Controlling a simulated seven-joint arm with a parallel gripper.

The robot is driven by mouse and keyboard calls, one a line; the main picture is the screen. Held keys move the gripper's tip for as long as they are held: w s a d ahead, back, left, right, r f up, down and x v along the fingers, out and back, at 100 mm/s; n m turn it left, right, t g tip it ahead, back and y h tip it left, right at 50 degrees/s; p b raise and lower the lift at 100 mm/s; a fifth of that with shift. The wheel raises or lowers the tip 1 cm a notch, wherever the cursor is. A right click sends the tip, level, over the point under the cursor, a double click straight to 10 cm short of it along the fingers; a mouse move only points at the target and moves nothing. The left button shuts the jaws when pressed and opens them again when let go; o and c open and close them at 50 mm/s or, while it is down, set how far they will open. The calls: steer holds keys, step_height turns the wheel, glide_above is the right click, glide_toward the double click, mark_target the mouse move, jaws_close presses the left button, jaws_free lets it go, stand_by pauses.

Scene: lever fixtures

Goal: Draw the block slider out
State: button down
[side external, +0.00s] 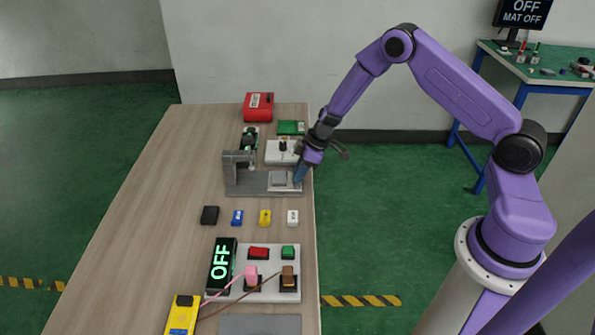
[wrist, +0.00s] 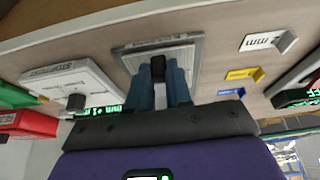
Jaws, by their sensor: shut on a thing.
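The block slider fixture (side external: 240,186) is a grey metal base with an upright bracket at its left end, in the middle of the bench in the side view. A lighter grey block (side external: 279,177) sits on its right part. My gripper (side external: 299,174) is at the fixture's right end, near the bench edge. In the wrist view my gripper's blue fingers (wrist: 158,85) are shut on a small black handle (wrist: 158,68) in front of the grey fixture (wrist: 188,55). The contact is hidden in the side view.
A white box with a black knob (side external: 282,152) stands just behind the fixture. A red box (side external: 258,106) is farther back. Small black, blue, yellow (side external: 265,217) and white blocks lie in front. A button panel (side external: 258,280) is nearer. The bench's left side is clear.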

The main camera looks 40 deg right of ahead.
steer(key=c, duration=1.1)
jaws_free()
steer(key=shift+s+d, duration=0.2)
steer(key=shift+d, duration=0.05)
steer(key=shift+o, duration=0.3)
steer(key=shift+a, duration=0.1)
steer(key=v, duration=1.7)
steer(key=shift+r, duration=0.15)
